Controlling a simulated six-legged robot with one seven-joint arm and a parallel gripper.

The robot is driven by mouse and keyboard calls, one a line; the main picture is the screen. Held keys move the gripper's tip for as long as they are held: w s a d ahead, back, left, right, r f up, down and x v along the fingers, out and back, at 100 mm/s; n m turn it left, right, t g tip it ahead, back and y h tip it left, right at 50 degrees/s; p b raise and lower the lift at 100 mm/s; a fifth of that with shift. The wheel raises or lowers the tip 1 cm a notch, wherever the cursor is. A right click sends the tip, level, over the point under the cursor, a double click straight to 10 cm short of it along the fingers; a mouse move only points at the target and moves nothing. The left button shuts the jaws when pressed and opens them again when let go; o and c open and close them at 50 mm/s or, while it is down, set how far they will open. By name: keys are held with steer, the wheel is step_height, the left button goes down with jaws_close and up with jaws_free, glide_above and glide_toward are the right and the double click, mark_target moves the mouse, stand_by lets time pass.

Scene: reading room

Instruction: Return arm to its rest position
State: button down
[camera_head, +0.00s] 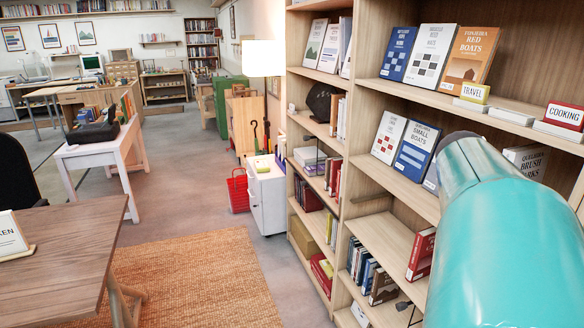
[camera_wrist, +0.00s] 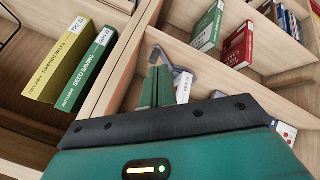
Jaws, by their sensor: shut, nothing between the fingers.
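My teal arm (camera_head: 505,235) fills the right side of the head view, reaching in front of the tall wooden bookshelf (camera_head: 340,160). My gripper is out of sight in the head view. In the wrist view the gripper's (camera_wrist: 158,84) green fingers are together, with nothing held between them. They point toward a shelf compartment. A grey metal piece (camera_wrist: 166,60) shows just beyond the fingertips; I cannot tell whether they touch it.
In the wrist view, a yellow book (camera_wrist: 57,65) and a green book (camera_wrist: 88,70) stand at the left. A red book (camera_wrist: 238,46) stands at upper right. A wooden table (camera_head: 60,250) is at left. An orange rug (camera_head: 185,285) and grey floor lie between.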

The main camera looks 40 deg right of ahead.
steer(key=shift+w, duration=0.15)
steer(key=w+a+f+n+t+y, duration=0.1)
steer(key=w+a+f+n+t, duration=0.2)
steer(key=w+a, duration=0.75)
steer(key=w+a+f+n+t, duration=0.1)
steer(key=w+a+n+t, duration=0.35)
steer(key=w+a, duration=0.55)
steer(key=w+a+f+n+t+y, duration=0.1)
steer(key=a+f+n+y, duration=0.1)
steer(key=a, duration=1.1)
steer(key=w+a+f+n+t+y, duration=0.1)
steer(key=a+n, duration=0.5)
steer(key=a, duration=0.6)
step_height(320, 180, down, 3)
steer(key=shift+w+a+r+y, duration=0.1)
steer(key=shift+w+a+y, duration=0.45)
steer(key=shift+y, duration=0.55)
steer(key=shift+w+d, duration=0.1)
steer(key=shift+d, duration=0.25)
